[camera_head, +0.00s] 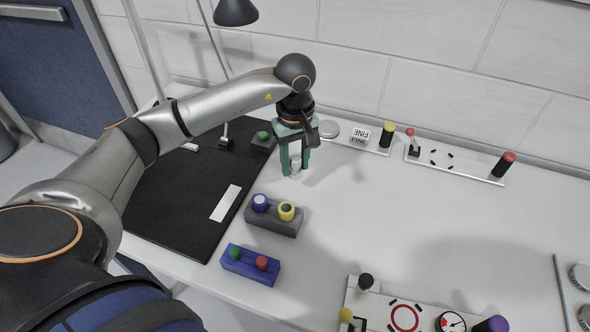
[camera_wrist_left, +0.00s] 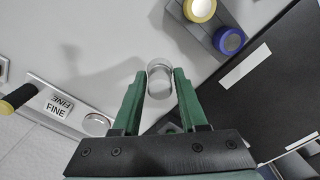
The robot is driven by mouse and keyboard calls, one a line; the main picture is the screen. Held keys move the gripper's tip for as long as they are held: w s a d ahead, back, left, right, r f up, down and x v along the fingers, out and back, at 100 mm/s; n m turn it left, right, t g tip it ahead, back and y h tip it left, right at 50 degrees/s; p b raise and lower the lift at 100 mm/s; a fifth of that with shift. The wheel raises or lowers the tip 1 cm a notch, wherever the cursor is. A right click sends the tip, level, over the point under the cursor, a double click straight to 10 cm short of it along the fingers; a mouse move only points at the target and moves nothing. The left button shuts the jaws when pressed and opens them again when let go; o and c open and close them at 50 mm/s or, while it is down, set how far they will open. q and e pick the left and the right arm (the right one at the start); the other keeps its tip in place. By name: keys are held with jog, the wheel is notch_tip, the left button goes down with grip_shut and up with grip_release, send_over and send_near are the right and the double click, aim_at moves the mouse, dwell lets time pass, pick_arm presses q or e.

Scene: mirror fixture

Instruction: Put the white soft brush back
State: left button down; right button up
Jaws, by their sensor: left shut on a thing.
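My left gripper (camera_head: 296,168) has green fingers that point down over the white table, just right of the black mat. It is shut on a small pale cylinder, seemingly the white soft brush (camera_head: 295,160). In the left wrist view the brush (camera_wrist_left: 160,78) shows end-on between the two fingertips; its bristles cannot be made out. A grey block (camera_head: 273,224) nearer the front holds a blue-and-white and a yellow piece. A blue block (camera_head: 250,268) in front of it holds a green and a red piece. My right gripper is not in view.
A dark block with a green top (camera_head: 262,140) stands close left of the gripper. Behind are a FINE plate (camera_head: 360,135) and a plate with a red-topped lever (camera_head: 460,165). A panel with a gauge (camera_head: 450,322) is at the front right. The middle table is clear.

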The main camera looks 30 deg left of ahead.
aim_at(295, 183)
pick_arm(q)
jog(key=w+f, duration=0.1)
jog(key=a+f, duration=0.1)
jog(key=w+f, duration=0.1)
jog(key=shift+w+a+f, duration=0.3)
jog(key=shift+a+f, duration=0.1)
jog(key=shift+f, duration=1.5)
jog(key=shift+f, duration=0.25)
jog(key=shift+c, duration=2.2)
grip_release()
jog(key=shift+r, duration=0.1)
notch_tip(295, 183, up, 12)
jog(key=shift+r, duration=0.2)
